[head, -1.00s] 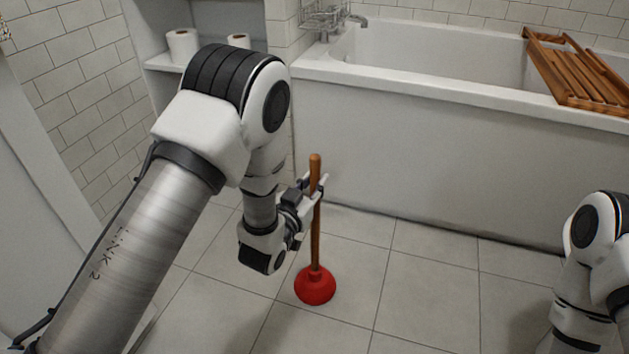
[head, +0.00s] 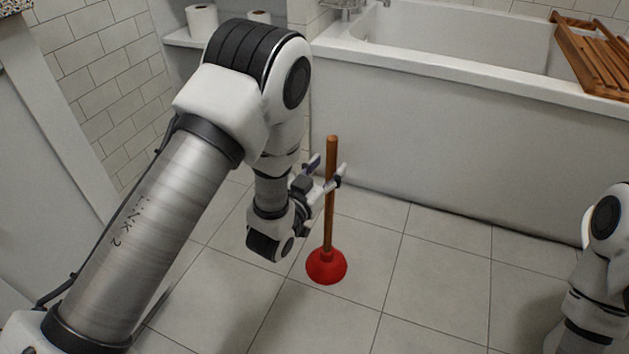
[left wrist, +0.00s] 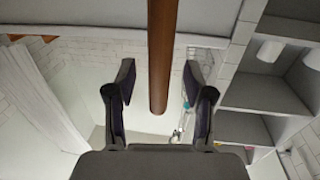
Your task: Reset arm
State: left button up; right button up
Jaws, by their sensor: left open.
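A plunger with a red rubber cup (head: 326,267) and a wooden handle (head: 329,222) stands upright on the tiled floor in front of the bathtub. My left gripper (head: 328,168) is at the upper part of the handle, with its fingers spread to either side of it. In the left wrist view the handle (left wrist: 162,55) passes between the two open fingers of my left gripper (left wrist: 160,85), with a gap on each side. My right arm shows only in part at the right edge of the head view, and its gripper is out of sight.
The white bathtub (head: 460,150) runs behind the plunger, with a wooden rack (head: 597,60) across its rim. A shelf (head: 190,40) with toilet paper rolls (head: 201,20) stands behind my left arm. The floor (head: 435,290) right of the plunger is clear.

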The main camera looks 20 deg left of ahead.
pick_arm(q)
jog(key=s+a+r+g+p, duration=0.1)
jog(key=s+a+p, duration=0.3)
jog(key=s, duration=0.7)
jog(key=s+a+f+n+g+y+p, duration=0.15)
jog(key=s+f+g+p, duration=0.25)
jog(key=s+f+g, duration=0.55)
jog(key=s+a+f+n+g+y+p, duration=0.15)
jog(key=s+f+g+p, duration=0.4)
jog(key=s, duration=0.75)
notch_tip(320, 180, up, 36)
jog(key=s+g+p, duration=0.1)
jog(key=p, duration=3.5)
jog(key=shift+s+m+g, duration=0.2)
jog(key=shift+m+g, duration=0.2)
